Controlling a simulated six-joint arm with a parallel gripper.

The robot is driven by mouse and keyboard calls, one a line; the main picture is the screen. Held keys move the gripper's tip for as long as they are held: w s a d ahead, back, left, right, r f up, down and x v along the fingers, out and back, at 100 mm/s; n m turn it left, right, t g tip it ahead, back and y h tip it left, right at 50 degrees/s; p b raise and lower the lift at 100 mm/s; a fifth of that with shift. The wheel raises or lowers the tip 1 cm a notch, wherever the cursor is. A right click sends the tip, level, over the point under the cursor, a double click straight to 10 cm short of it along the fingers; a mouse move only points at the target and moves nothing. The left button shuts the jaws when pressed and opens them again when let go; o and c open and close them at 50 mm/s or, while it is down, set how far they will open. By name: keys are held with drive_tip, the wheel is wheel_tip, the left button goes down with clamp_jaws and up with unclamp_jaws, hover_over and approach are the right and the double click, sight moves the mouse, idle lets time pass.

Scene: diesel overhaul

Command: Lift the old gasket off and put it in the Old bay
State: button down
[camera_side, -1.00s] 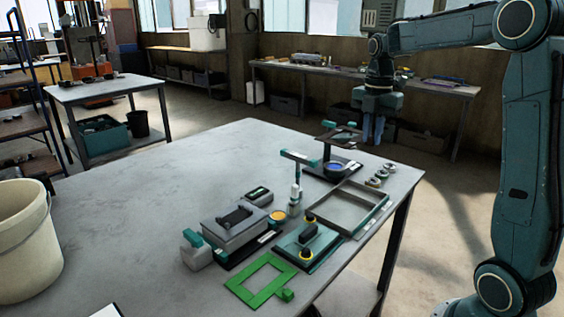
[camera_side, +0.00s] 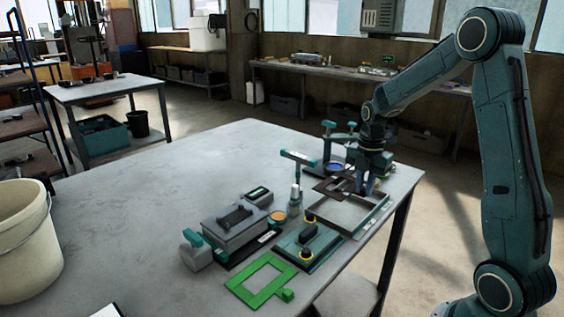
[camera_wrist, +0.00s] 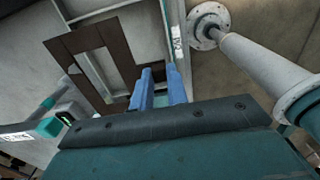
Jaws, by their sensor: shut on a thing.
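My gripper (camera_side: 365,188) is shut on the old gasket (camera_side: 328,186), a thin dark brown rectangular frame. It holds the gasket over the far part of the grey tray (camera_side: 369,220) near the table's right edge. In the wrist view my blue fingertips (camera_wrist: 163,73) are at one edge of the brown gasket (camera_wrist: 118,45), which looks tilted against the tray walls. The tray's side wall (camera_wrist: 171,20) passes close to the fingers. I cannot tell whether the gasket touches the tray. The tray's label (camera_wrist: 177,40) is too small to read.
A teal plate with yellow-ringed knobs (camera_side: 307,243) lies in front of the tray, with a green frame (camera_side: 248,291) nearer. A teal T-shaped stand (camera_side: 297,160) and a blue-filled bowl (camera_side: 337,167) are close by. The table's left part (camera_side: 150,190) is clear.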

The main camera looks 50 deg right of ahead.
drive_tip(key=shift+f, duration=2.85)
drive_tip(key=c, duration=1.3)
unclamp_jaws()
drive_tip(key=shift+r, duration=3)
drive_tip(key=shift+r, duration=0.15)
